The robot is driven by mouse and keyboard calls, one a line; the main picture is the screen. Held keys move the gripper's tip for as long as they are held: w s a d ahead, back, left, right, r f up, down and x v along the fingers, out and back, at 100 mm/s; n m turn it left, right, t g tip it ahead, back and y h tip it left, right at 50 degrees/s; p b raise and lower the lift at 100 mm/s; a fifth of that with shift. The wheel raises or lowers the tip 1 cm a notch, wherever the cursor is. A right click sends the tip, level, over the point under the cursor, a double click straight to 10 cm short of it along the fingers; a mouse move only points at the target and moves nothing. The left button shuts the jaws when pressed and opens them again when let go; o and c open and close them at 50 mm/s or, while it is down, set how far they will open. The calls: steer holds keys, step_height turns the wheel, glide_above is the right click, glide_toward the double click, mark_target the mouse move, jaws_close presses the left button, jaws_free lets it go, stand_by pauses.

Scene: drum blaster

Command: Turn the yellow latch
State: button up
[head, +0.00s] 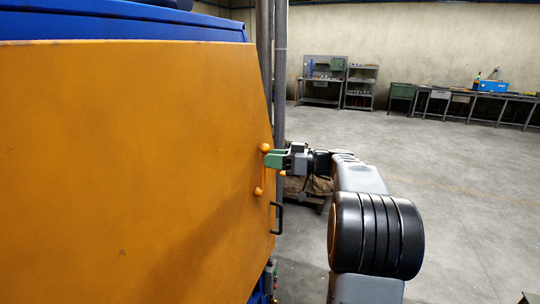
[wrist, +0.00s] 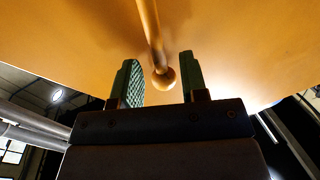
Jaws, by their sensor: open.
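The yellow latch (head: 261,172) is a thin bar with a round knob at each end, upright on the large orange door (head: 130,170) near its right edge in the head view. My gripper (head: 271,158) is at the latch's upper knob. In the wrist view the latch (wrist: 152,38) runs down to a ball end (wrist: 163,78), which sits between the two green fingers of my open gripper (wrist: 160,82). A gap shows on both sides of the ball, so the fingers look apart from it. In the head view the fingers partly hide the latch near its top.
A black handle (head: 277,218) is on the door's edge below the latch. The blue machine body (head: 120,20) rises behind the door. Vertical grey pipes (head: 280,70) stand behind it. Workbenches (head: 470,100) line the far wall. The floor to the right is open.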

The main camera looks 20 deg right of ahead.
steer(key=shift+w+a, duration=0.3)
steer(key=shift+a, duration=0.1)
steer(key=shift+c, duration=0.2)
jaws_close()
